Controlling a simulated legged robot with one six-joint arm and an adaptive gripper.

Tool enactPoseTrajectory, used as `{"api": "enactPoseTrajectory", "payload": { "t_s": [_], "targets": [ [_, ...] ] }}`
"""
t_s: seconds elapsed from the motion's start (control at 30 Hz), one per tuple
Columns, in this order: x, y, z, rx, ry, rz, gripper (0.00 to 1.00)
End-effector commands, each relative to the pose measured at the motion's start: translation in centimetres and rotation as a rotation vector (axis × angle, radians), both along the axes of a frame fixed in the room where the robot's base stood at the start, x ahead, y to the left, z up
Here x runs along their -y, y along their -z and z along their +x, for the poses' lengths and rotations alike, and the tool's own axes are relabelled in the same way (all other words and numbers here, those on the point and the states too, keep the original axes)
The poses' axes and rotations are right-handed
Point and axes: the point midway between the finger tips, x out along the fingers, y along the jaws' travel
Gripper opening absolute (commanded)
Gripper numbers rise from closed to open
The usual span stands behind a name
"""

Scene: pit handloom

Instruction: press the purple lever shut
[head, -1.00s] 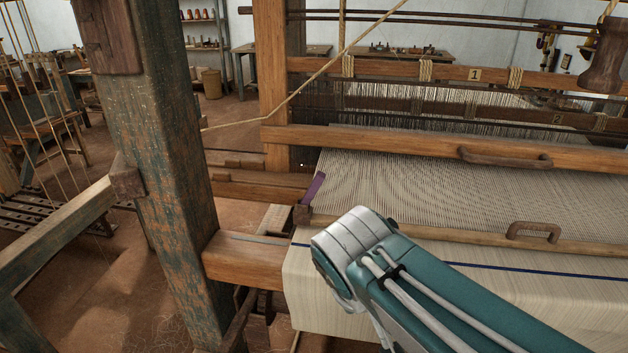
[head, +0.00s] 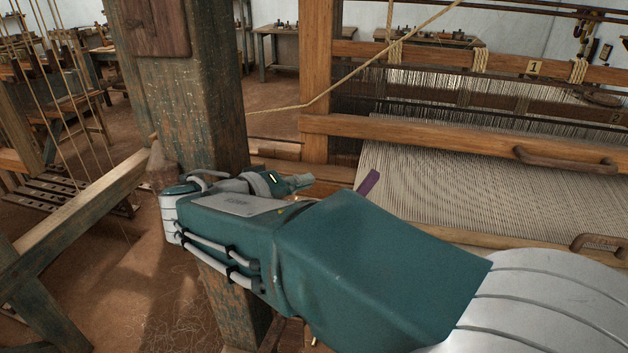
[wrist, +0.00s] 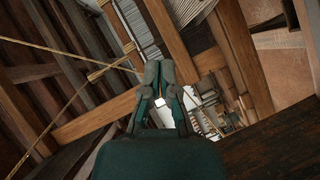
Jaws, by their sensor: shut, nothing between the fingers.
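The purple lever (head: 369,182) sticks up at a slant by the left edge of the cloth on the loom. My arm hides its lower end and mount in the head view. My gripper (head: 302,182) is to the left of the lever in the picture, with a gap between them, and points toward the right. In the wrist view my gripper (wrist: 160,72) shows its two fingers together, with nothing between them. I cannot make out the lever in the wrist view.
A thick worn post (head: 195,110) stands close behind my wrist. A cord (head: 375,60) runs slanting above the lever. The loom's wooden beam (head: 450,148) and the cloth (head: 450,195) lie to the right. A low slanting rail (head: 85,215) is at the left.

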Motion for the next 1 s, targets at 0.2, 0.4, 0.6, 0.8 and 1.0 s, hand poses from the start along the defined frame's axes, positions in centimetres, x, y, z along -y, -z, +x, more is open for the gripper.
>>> {"api": "enactPoseTrajectory", "payload": {
  "t_s": [0.2,0.4,0.6,0.8,1.0],
  "targets": [
    [2.5,1.1,3.1,-0.003,0.005,-0.005,0.00],
    [4.9,2.1,5.8,-0.003,0.004,-0.005,0.00],
    [7.6,3.2,5.6,-0.004,0.002,-0.004,0.00],
    [8.4,3.6,5.6,-0.003,0.001,-0.003,0.00],
    [8.3,3.7,5.6,-0.003,0.001,-0.004,0.00]
  ]
}}
